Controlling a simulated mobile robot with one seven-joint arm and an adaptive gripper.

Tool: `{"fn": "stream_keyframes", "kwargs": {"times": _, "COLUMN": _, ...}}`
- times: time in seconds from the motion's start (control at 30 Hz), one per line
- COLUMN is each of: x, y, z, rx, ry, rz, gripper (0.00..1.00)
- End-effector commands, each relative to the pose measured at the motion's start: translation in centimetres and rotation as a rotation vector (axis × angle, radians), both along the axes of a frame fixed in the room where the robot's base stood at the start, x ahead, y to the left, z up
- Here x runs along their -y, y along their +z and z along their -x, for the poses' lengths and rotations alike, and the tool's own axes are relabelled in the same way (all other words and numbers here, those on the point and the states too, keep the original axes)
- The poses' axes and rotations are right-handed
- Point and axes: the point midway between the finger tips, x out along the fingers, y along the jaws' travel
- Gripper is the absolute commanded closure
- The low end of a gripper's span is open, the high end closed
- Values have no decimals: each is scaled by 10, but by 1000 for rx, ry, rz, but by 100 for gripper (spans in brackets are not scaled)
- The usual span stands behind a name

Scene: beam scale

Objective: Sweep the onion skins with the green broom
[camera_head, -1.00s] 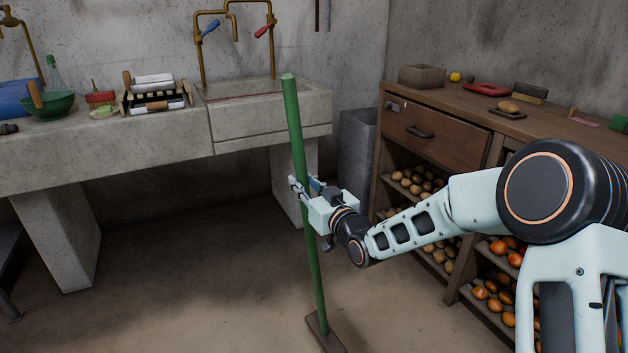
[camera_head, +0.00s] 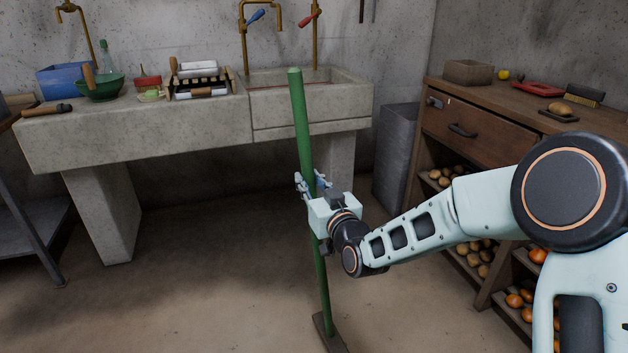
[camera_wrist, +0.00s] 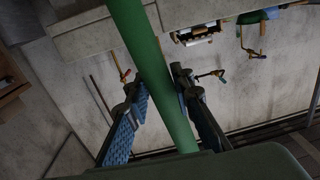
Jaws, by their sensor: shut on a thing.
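The green broom (camera_head: 301,120) stands nearly upright in the head view, its top leaning slightly left. Its dark broom head (camera_head: 331,335) is low at the bottom edge, at or close to the floor. My gripper (camera_head: 309,186) is shut on the middle of the green handle. In the wrist view the green handle (camera_wrist: 160,75) runs between the two fingers of my gripper (camera_wrist: 160,108). No onion skins can be made out on the floor in these views.
A concrete counter with a sink (camera_head: 310,112) stands along the back wall. A grey bin (camera_head: 396,155) is beside a wooden cabinet (camera_head: 480,135) with shelves of onions and potatoes at right. A metal table (camera_head: 40,215) is at far left. The middle floor is clear.

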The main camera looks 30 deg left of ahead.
Motion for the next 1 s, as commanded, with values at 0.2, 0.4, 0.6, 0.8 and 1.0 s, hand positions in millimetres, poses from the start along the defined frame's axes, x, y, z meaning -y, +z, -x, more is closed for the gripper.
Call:
{"fn": "stream_keyframes", "kwargs": {"times": 0.2, "x": -1, "y": 4, "z": 0, "rx": 3, "ry": 0, "rz": -5, "gripper": 100}}
{"fn": "stream_keyframes", "kwargs": {"times": 0.4, "x": -1, "y": 16, "z": 0, "rx": 5, "ry": 0, "rz": -6, "gripper": 100}}
{"fn": "stream_keyframes", "kwargs": {"times": 0.6, "x": 0, "y": 30, "z": -1, "rx": 6, "ry": 0, "rz": -6, "gripper": 100}}
{"fn": "stream_keyframes", "kwargs": {"times": 0.8, "x": 0, "y": 45, "z": -1, "rx": 7, "ry": -1, "rz": -6, "gripper": 100}}
{"fn": "stream_keyframes", "kwargs": {"times": 1.0, "x": 0, "y": 54, "z": -1, "rx": 6, "ry": 0, "rz": -6, "gripper": 100}}
